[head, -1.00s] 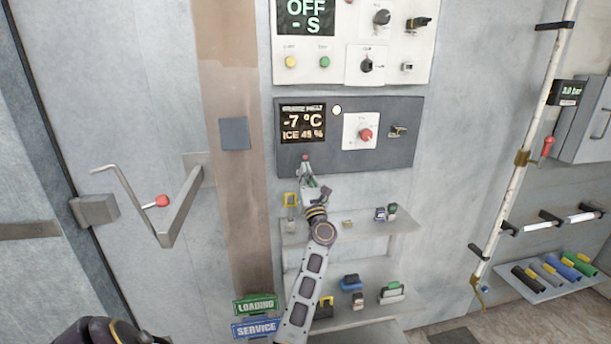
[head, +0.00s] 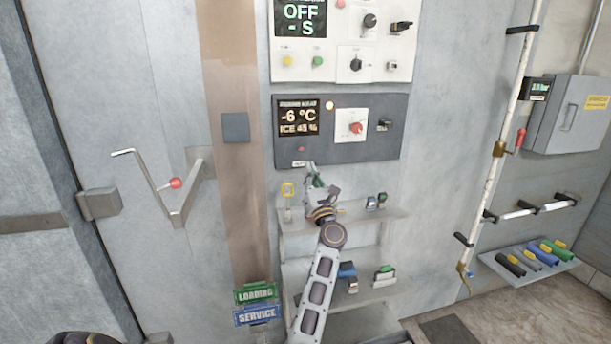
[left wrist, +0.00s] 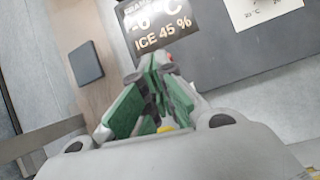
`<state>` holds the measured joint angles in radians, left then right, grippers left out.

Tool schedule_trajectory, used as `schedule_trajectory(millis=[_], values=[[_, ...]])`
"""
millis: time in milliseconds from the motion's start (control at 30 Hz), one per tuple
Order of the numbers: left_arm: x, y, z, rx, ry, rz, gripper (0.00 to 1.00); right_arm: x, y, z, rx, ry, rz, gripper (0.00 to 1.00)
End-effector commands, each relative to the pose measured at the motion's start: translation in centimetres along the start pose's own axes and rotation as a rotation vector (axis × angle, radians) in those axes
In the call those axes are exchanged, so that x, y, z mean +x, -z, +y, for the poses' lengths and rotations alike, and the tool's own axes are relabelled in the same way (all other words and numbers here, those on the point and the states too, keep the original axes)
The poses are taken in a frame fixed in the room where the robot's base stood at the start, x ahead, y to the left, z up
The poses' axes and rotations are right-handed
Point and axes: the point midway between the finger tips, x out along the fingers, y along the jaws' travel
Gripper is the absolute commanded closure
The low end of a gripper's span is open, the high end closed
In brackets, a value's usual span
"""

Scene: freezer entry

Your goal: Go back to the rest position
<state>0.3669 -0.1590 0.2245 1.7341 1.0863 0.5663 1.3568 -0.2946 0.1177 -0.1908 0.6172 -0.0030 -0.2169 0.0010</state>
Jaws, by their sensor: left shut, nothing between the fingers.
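My left gripper (head: 313,172) is in front of the wall at the lower edge of the dark heater panel (head: 365,150). Its green-padded fingers also show in the left wrist view (left wrist: 147,95); they are shut and hold nothing. The fingertips are just below and right of a small red button (head: 301,149), apart from it in the picture. The panel's display (head: 298,117) reads -6 °C and ICE 45 %. My right gripper is not in view.
Shelves (head: 345,222) with small items stand behind and below my left gripper. A bent door handle (head: 190,195) with a red knob (head: 176,183) projects at left. A white pole (head: 512,100) and a grey box (head: 570,112) are at right.

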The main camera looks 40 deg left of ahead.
Motion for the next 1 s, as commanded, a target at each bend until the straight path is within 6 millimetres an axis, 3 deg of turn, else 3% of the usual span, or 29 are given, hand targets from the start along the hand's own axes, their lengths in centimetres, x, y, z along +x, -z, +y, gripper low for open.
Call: schedule_trajectory(millis=[500, 767, 1000], values=[[0.0, -0.1, -0.1, 0.0, 0.0, 0.0, 1.0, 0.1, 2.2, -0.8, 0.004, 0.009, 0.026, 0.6], [-0.3, -0.3, -0.4, 0.033, 0.025, -0.017, 1.0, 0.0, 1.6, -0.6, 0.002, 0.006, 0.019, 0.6], [-2.3, -1.3, -2.4, 0.204, 0.166, -0.105, 1.0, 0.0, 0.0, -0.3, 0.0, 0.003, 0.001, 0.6]])
